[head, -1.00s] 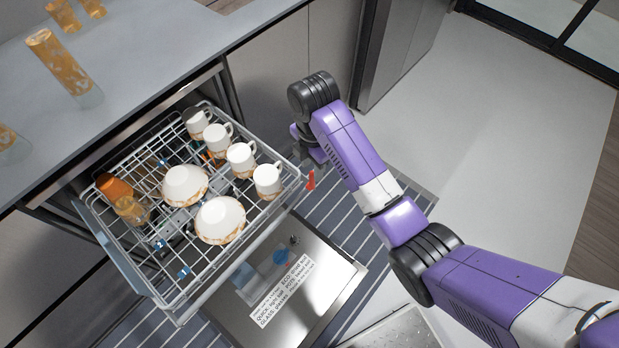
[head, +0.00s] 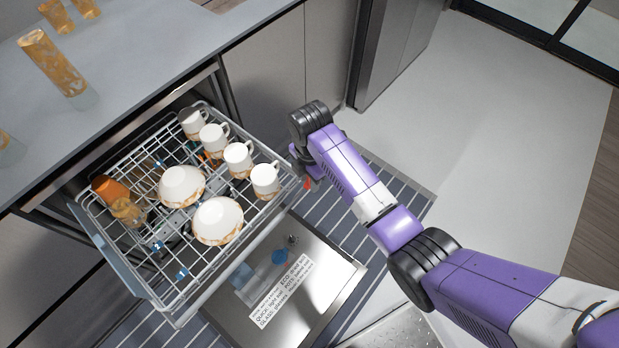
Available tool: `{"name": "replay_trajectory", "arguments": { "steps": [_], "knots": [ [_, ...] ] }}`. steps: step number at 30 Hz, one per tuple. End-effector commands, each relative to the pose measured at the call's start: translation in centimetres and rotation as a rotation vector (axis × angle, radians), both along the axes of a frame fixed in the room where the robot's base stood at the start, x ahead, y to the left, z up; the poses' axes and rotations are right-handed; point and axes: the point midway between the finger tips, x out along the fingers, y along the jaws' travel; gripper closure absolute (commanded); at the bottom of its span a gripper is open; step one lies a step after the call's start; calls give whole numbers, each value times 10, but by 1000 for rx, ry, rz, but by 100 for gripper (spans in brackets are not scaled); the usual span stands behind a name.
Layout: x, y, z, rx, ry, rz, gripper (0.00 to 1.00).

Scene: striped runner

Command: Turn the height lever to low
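A small red piece (head: 308,183), which looks like the height lever, shows at the right side of the pulled-out upper dishwasher rack (head: 152,296). My gripper (head: 302,168) points down beside the rack's right edge, just above and left of the red piece in the picture. The black wrist and purple arm hide most of the gripper, so its fingers are not clear. I cannot tell whether it touches the lever.
The rack holds several white cups (head: 265,181), two bowls (head: 219,221) and orange glasses (head: 128,211). The open dishwasher door (head: 330,275) with a printed label lies below, over a striped runner (head: 402,185). Glasses stand on the counter (head: 150,40). Floor at right is clear.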

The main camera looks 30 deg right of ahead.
Motion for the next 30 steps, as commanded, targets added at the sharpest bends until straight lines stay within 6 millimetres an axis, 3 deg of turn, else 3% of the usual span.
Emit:
{"name": "replay_trajectory", "arguments": {
  "steps": [1, 4, 5, 30],
  "knots": [
    [0, 0, 0, 0, 0, 0, 79],
    [0, 0, 0, 0, 0, 0, 98],
    [0, 0, 0, 0, 0, 0, 100],
    [0, 0, 0, 0, 1, 0, 100]
  ]
}}
